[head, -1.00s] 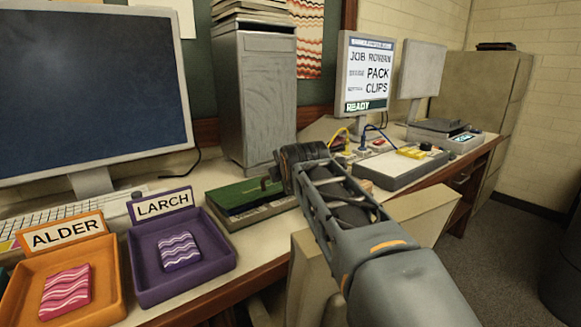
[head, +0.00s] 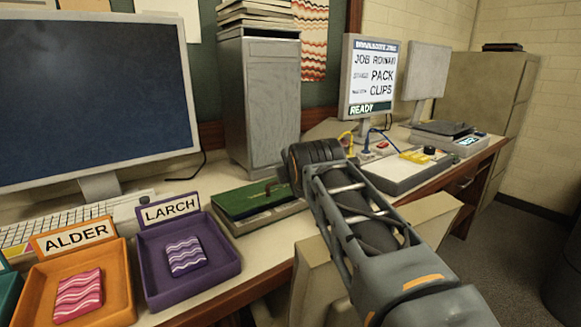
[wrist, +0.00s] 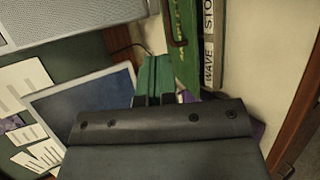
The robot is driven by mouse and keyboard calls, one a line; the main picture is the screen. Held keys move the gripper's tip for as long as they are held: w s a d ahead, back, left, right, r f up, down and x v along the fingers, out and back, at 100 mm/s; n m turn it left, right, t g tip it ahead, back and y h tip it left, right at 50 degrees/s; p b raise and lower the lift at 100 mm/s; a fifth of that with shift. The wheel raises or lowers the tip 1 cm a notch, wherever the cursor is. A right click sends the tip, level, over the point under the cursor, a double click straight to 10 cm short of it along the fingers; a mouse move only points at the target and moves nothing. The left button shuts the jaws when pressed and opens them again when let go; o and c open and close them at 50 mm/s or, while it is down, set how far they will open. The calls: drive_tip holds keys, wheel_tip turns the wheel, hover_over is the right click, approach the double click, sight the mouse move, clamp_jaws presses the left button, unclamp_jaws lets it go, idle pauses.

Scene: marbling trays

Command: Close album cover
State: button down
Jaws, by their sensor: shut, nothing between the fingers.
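The album with a green cover (head: 245,200) lies on the desk in the head view, right of the purple tray. A small dark handle stands on the cover. In the wrist view the green cover (wrist: 184,62) shows at top centre with its brown handle, beside a pale strip lettered "WAVE STO". I cannot tell how far the cover is raised. My gripper (wrist: 155,62) is shut and empty, its fingers close to the cover's left side in the wrist view. Contact is unclear. In the head view my wrist hides the fingers.
The orange ALDER tray (head: 118,290) and purple LARCH tray (head: 225,262) stand left of the album, each holding a patterned block. A grey cabinet (head: 262,105) stands behind it. A grey device with yellow clips (head: 395,178) and a READY screen (head: 372,80) are to the right.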

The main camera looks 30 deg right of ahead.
drive_tip(key=w+d+r+m+g+y+p, duration=0.3)
drive_tip(key=w+d+r+m+g+p, duration=0.55)
drive_tip(key=p, duration=1.55)
drive_tip(key=w+a+f+m+p, duration=0.1)
drive_tip(key=f+m, duration=0.1)
drive_tip(key=f, duration=0.2)
drive_tip(key=w+a+f+m+y, duration=0.1)
drive_tip(key=f+m, duration=0.1)
drive_tip(key=f, duration=0.2)
drive_tip(key=w+a+f+m+p, duration=0.1)
drive_tip(key=w+a+f+m, duration=0.1)
drive_tip(key=f, duration=0.2)
drive_tip(key=shift+f+m+p, duration=0.2)
drive_tip(key=shift+m+p, duration=0.1)
drive_tip(key=shift+m, duration=0.05)
drive_tip(key=shift+f, duration=0.65)
